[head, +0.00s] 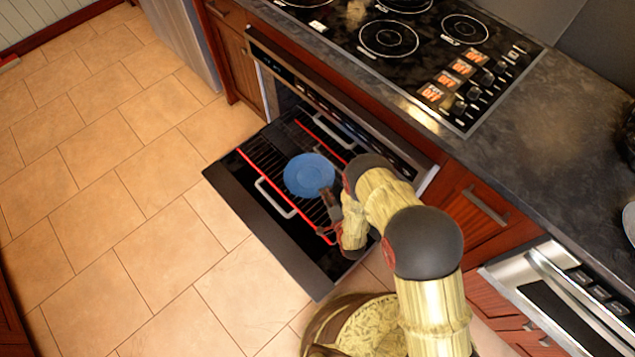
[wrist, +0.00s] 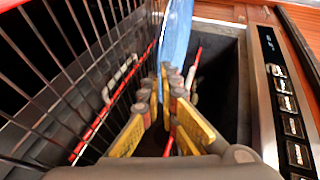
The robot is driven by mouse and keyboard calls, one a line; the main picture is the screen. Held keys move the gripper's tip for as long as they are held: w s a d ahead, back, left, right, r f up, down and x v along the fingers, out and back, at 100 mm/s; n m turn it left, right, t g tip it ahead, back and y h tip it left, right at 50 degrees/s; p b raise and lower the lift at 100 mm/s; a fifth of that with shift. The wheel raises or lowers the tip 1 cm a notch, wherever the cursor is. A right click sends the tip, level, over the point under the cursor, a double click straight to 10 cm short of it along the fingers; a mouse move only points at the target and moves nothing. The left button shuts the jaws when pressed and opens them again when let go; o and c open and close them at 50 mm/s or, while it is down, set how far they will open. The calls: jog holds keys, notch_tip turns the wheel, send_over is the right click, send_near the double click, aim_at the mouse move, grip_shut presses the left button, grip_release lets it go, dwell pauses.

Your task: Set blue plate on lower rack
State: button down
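The blue plate (head: 309,174) is over the pulled-out black wire rack (head: 262,158) with red edges in the head view. My gripper (head: 328,197) is at the plate's near right rim. In the wrist view the plate (wrist: 179,32) shows nearly edge-on between the fingertips of my gripper (wrist: 168,88), which is shut on its rim. The rack (wrist: 62,62) also shows on the left of the wrist view. I cannot tell whether the plate touches the rack, or which rack level this is.
The open oven door (head: 272,232) lies low over the tiled floor (head: 150,190). A control panel (wrist: 284,95) is close on the right in the wrist view. The counter (head: 560,140) and cooktop (head: 400,45) are above the oven. Open floor lies to the left.

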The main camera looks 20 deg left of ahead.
aim_at(321, 185)
jog(key=x, duration=0.2)
jog(key=b+x, duration=0.1)
jog(key=x, duration=0.1)
jog(key=shift+w+a+f, duration=0.15)
jog(key=shift+f, duration=0.2)
jog(key=w+a+f+b, duration=0.1)
jog(key=w+f+b, duration=0.1)
jog(key=f, duration=0.1)
jog(key=w+a+f+b, duration=0.1)
jog(key=f, duration=0.1)
jog(key=shift+w+a, duration=0.1)
jog(key=shift+a, duration=0.25)
jog(key=shift+w+a+f+b, duration=0.1)
jog(key=shift+f+b, duration=0.35)
jog(key=shift+f, duration=0.45)
jog(key=shift+w+a+f+b, duration=0.1)
jog(key=shift+f+b, duration=0.35)
jog(key=shift+f, duration=0.4)
jog(key=c, duration=2.6)
grip_release()
jog(key=shift+s+f, duration=0.1)
jog(key=shift+f, duration=0.1)
jog(key=shift+o, duration=1.4)
jog(key=shift+r, duration=0.15)
